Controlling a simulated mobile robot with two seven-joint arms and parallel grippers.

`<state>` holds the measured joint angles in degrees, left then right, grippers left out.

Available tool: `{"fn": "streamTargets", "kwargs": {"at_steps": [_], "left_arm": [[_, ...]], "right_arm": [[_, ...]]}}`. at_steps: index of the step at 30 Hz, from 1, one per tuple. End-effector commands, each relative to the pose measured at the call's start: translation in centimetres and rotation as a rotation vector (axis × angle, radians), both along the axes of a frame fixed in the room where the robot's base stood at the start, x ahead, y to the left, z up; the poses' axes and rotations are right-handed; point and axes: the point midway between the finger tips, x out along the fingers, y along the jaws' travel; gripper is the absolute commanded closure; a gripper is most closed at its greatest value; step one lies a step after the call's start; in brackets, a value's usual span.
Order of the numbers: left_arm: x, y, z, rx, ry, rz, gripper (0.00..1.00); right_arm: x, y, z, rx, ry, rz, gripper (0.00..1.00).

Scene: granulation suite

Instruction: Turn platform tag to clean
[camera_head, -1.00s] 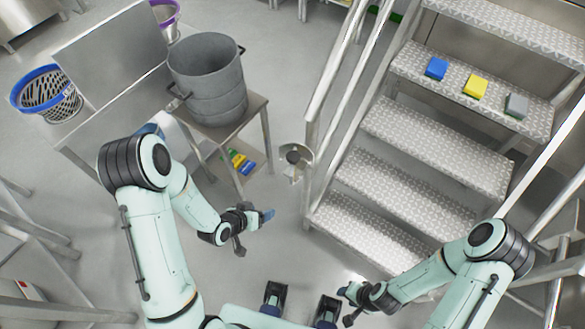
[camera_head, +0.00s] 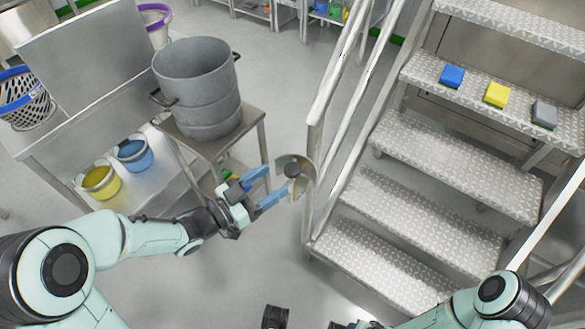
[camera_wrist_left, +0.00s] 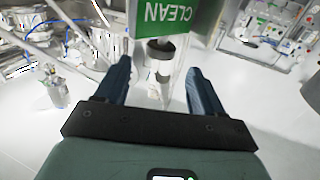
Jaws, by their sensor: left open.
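The platform tag (camera_head: 301,187) is a small round plate with a dark hub, beside the lower end of the stair railing in the head view. In the left wrist view a green panel (camera_wrist_left: 165,15) with the word CLEAN upside down shows at the top, with a dark round knob (camera_wrist_left: 160,47) below it. My left gripper (camera_head: 276,184) is open with its blue fingers pointing at the tag, close to its left side. In the left wrist view the fingers (camera_wrist_left: 158,70) stand either side of the knob, with a gap on both sides.
Metal stairs (camera_head: 420,205) with railings (camera_head: 322,120) stand right of the tag. Blue, yellow and grey blocks (camera_head: 497,95) lie on an upper step. A grey pot (camera_head: 198,85) stands on a small metal table (camera_head: 238,138) just behind my left gripper.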

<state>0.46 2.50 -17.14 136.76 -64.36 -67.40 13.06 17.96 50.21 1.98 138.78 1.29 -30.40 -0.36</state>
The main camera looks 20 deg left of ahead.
Motion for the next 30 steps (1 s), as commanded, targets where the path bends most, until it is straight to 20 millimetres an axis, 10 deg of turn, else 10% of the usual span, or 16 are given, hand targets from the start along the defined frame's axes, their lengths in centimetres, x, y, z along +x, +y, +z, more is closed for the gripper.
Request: {"fn": "streamTargets", "kwargs": {"at_steps": [10, 23, 28, 30], "left_arm": [[4.9, -3.7, -0.1, 0.001, 0.0, 0.0, 0.32], [5.8, -4.3, -0.1, 0.001, 0.002, 0.002, 0.32], [5.8, -4.3, -0.1, 0.001, 0.002, 0.002, 0.81], [5.8, -4.3, -0.1, 0.001, 0.002, 0.002, 0.82]], "right_arm": [[0.7, -0.4, -0.6, -0.01, -0.018, -0.008, 0.57], [0.8, -0.4, -0.6, -0.012, -0.023, -0.009, 0.57], [0.8, -0.4, -0.6, -0.011, -0.022, -0.009, 0.57], [0.8, -0.4, -0.6, -0.011, -0.022, -0.009, 0.57]]}}
